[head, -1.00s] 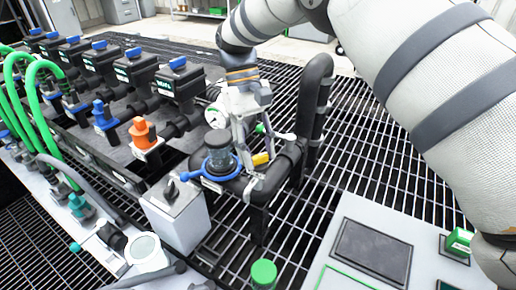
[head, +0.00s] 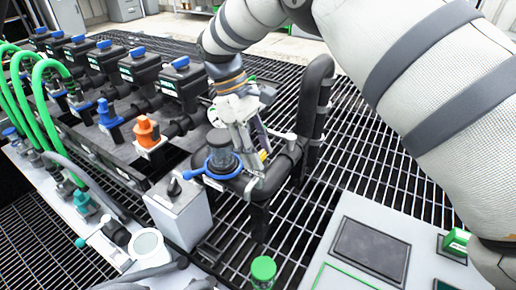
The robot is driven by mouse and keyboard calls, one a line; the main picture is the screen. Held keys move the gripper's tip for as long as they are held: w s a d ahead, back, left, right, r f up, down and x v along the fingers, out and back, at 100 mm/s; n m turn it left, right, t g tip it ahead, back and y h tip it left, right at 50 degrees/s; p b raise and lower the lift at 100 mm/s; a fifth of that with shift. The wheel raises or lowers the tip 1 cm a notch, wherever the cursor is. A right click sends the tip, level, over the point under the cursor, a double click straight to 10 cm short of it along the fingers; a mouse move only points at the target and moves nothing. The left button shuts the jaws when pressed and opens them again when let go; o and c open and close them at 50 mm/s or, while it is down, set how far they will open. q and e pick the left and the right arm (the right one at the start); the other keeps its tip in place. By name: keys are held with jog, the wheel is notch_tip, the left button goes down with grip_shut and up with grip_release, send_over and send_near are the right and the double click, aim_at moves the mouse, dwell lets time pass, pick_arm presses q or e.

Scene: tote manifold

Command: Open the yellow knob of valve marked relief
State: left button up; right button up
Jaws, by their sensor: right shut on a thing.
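The fingertips and the exact contact are partly hidden. I cannot read a relief marking at this valve. My left gripper is not in view.
A tall black pipe bend (head: 316,90) rises on the right. An orange knob (head: 147,133) and several black valve boxes stand left. A grey panel (head: 372,250) lies front right.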

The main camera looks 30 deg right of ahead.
dwell(0.3)
jog(key=o, duration=1.2)
jog(key=shift+c, duration=0.2)
jog(key=v, duration=1.2)
jog(key=shift+s, duration=0.1)
